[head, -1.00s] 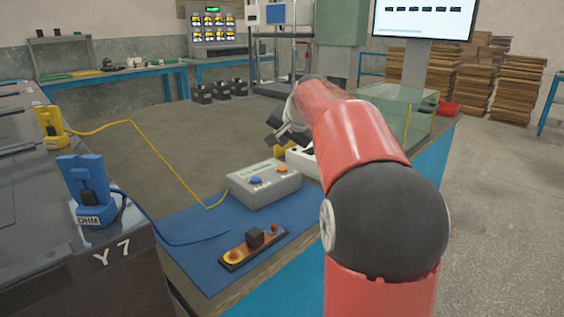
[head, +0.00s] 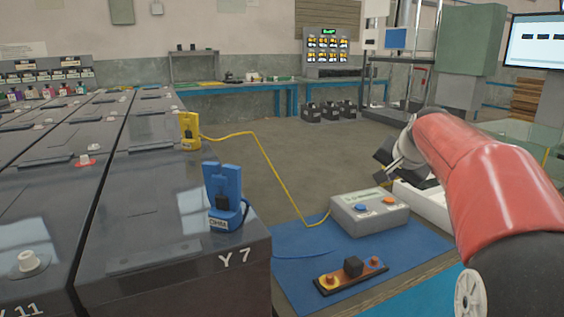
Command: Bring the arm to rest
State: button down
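My arm, red with a dark joint, reaches in from the right in the head view. My gripper (head: 388,172) is at its far end, above and behind the grey meter box (head: 370,212). The gripper is small and partly hidden by the wrist, so I cannot tell whether it is open or shut. No object shows clearly in it. The meter box has a blue and an orange button and sits on a blue mat (head: 297,240). A small bar with two round terminals and a black block (head: 352,266) lies on the mat in front of it.
A blue clamp (head: 224,195) and a yellow clamp (head: 189,131) stand on the dark battery marked Y 7 (head: 172,216); a yellow cable runs to the meter box. A white tray (head: 425,205) lies under my arm. Black blocks (head: 330,111) stand on the floor behind.

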jog(key=s+a+f+n+g, duration=0.1)
jog(key=s+a+f+n, duration=0.3)
jog(key=s+a, duration=0.8)
jog(key=s+a+f+n+g, duration=0.1)
jog(key=s+f, duration=0.4)
jog(key=s, duration=0.5)
jog(key=s+a+f+n+g, duration=0.1)
jog(key=s+f+n, duration=0.3)
jog(key=s, duration=0.5)
notch_tip(320, 180, down, 2)
jog(key=shift+s+a+f+y, duration=0.15)
jog(key=shift+s+a+y, duration=0.2)
jog(key=shift+a, duration=0.2)
